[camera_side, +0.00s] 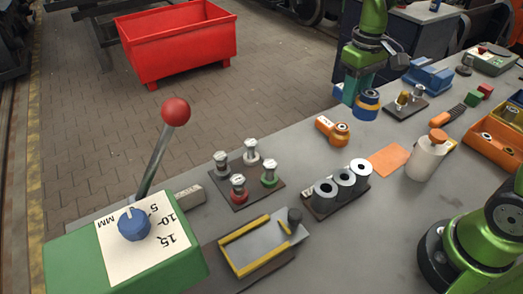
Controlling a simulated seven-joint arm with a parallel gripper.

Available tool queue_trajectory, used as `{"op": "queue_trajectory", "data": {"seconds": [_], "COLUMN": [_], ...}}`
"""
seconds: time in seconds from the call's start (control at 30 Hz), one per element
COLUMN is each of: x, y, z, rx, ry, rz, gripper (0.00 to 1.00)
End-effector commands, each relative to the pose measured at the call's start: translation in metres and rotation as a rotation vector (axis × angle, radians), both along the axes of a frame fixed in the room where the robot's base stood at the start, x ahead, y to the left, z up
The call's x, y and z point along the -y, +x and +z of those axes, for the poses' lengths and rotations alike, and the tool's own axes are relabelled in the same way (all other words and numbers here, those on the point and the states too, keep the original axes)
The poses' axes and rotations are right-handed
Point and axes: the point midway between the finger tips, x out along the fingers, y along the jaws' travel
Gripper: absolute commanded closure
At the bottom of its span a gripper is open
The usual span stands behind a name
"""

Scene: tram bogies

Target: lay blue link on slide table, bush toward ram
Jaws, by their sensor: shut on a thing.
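My gripper (353,92) is at the upper right, low over the far part of the bench, with its teal fingers pointing down. It is shut on the blue link (367,106), whose rounded end with an orange-brown ring shows beside the fingers. The rest of the link is hidden by the fingers, and I cannot tell whether it touches the bench. The slide table (262,240) is the grey plate with yellow rails at the lower middle, well apart from my gripper. It looks empty between the rails. A dark cylinder (295,215) stands at its right corner. I cannot identify the ram for sure.
A green press box (75,265) with a red-knobbed lever (176,112) stands left. Between it and my gripper are a pin stand (223,188), grey sleeves (325,196) and an orange link (325,125). A white bottle (425,160) and orange tray (490,150) are right.

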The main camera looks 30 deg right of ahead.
Motion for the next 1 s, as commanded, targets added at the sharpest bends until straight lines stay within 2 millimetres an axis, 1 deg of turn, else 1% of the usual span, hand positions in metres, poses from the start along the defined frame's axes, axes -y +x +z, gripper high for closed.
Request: {"op": "queue_trajectory", "data": {"seconds": [0.07,0.13,0.17,0.23,0.27,0.37,0.4,0.47,0.5,0.6,0.7,0.9,1.0], "x": [-0.001,-0.007,-0.012,-0.028,-0.037,-0.075,-0.093,-0.121,-0.139,-0.175,-0.205,-0.255,-0.274], "y": [0.001,0.001,0.0,0.0,-0.001,-0.004,-0.007,-0.012,-0.016,-0.027,-0.039,-0.064,-0.076], "z": [0.001,0.0,-0.001,-0.004,-0.006,-0.014,-0.018,-0.024,-0.028,-0.036,-0.044,-0.056,-0.061], "rx": [0.003,0.003,0.002,0.002,0.002,0.001,0.001,0.0,0.0,0.001,0.001,0.002,0.001], "ry": [0.0,0.0,0.0,0.0,0.0,0.0,0.0,0.0,0.001,0.001,0.0,0.001,0.001], "rz": [0.003,0.019,0.031,0.074,0.099,0.186,0.193,0.173,0.141,0.034,-0.088,-0.362,-0.515], "gripper": [1.0,1.0,1.0,1.0,1.0,1.0,1.0,1.0,1.0,1.0,1.0,1.0,1.0]}}
